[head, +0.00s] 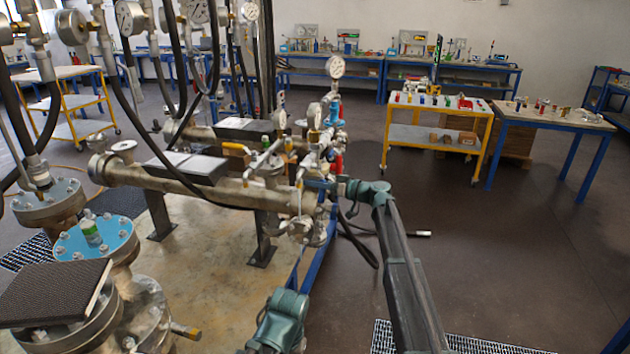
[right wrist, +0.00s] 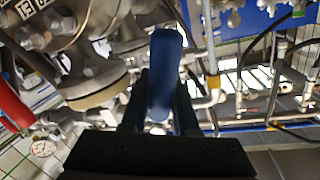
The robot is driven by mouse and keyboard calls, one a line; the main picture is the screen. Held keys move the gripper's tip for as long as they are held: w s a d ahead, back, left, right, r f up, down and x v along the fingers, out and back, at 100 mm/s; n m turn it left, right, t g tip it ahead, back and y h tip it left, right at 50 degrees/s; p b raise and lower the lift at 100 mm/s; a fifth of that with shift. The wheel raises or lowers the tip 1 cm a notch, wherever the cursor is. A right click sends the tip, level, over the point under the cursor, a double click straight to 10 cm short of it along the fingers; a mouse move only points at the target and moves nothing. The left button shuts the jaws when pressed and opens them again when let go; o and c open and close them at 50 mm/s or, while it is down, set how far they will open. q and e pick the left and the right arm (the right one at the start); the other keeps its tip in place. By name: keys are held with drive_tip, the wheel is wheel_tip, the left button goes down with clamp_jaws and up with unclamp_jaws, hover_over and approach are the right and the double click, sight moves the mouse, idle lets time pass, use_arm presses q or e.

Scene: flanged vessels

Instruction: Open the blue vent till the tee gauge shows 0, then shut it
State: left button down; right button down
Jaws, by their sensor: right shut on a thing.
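In the right wrist view, the blue vent handle (right wrist: 166,70) stands between the two dark fingers of my right gripper (right wrist: 160,108), which is shut on it. In the head view, my right gripper (head: 330,186) is at the near end of the pipework, largely merged with the fittings. A round white gauge (head: 335,67) stands on top of the valve cluster, and another gauge (head: 315,115) sits lower beside it. I cannot tell which is the tee gauge, and the needles are too small to read. My left gripper is not seen.
Flanged pipes (head: 190,184) run left from the cluster. Large flanged vessels (head: 75,320) and hanging black hoses crowd the left. A red handle (right wrist: 12,105) and a small gauge (right wrist: 42,148) are left in the wrist view.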

drive_tip(key=shift+s+a+r+m+p, duration=0.2)
drive_tip(key=shift+s+m+p, duration=0.35)
drive_tip(key=shift+m, duration=0.65)
drive_tip(key=c, duration=0.9)
unclamp_jaws()
drive_tip(key=shift+c, duration=0.2)
drive_tip(key=p+v, duration=0.1)
drive_tip(key=v, duration=1.3)
drive_tip(key=shift+r+p, duration=0.3)
drive_tip(key=shift+r, duration=0.05)
drive_tip(key=shift+w, duration=0.1)
